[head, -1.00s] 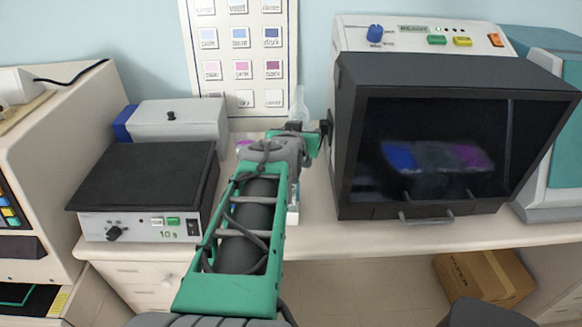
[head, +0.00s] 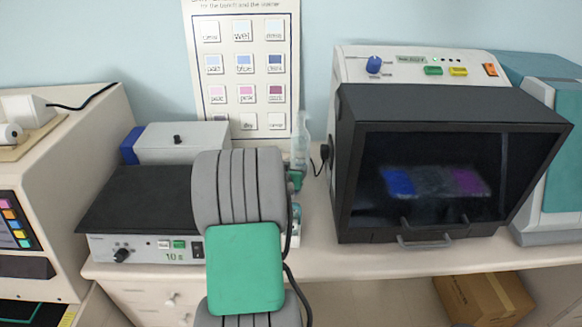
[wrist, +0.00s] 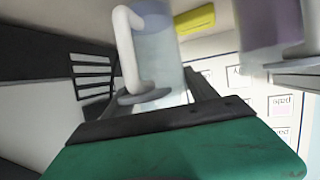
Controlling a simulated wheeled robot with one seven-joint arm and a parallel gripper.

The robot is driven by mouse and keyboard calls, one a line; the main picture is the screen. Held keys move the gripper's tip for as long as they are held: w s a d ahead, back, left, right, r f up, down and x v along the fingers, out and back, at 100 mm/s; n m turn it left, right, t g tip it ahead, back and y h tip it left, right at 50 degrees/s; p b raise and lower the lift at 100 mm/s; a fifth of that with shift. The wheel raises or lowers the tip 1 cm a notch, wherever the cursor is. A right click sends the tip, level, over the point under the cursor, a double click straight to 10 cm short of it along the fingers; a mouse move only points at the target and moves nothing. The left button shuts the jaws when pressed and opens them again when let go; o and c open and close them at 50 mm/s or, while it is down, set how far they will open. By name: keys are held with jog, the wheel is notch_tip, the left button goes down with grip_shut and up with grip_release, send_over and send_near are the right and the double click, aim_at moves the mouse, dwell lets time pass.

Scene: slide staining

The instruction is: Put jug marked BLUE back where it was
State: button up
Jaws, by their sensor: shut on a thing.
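A clear jug (wrist: 165,50) with a pale blue tint and a white handle (wrist: 130,45) fills the upper middle of the wrist view. No marking on it is readable. My gripper (wrist: 165,97) is shut on this jug, with a dark finger showing to its right. A second vessel with purple contents (wrist: 268,22) is at the upper right of the wrist view, apart from the held jug. In the head view, my arm hides most of the gripper and the jug.
A clear bottle (head: 302,145) stands behind my arm, left of the dark-fronted cabinet (head: 437,165). A black-topped heater box (head: 135,205) and a grey lidded box (head: 182,143) are on the left. A colour chart (head: 245,75) hangs on the wall.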

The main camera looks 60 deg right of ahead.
jog(key=shift+f, duration=0.2)
jog(key=shift+f, duration=0.1)
jog(key=shift+f+b, duration=0.15)
jog(key=shift+b, duration=0.2)
jog(key=o, duration=1.8)
jog(key=shift+c, duration=0.2)
jog(key=shift+r+p, duration=0.4)
jog(key=shift+p, duration=0.05)
jog(key=b+v, duration=0.2)
jog(key=v, duration=1)
jog(key=shift+f, duration=0.15)
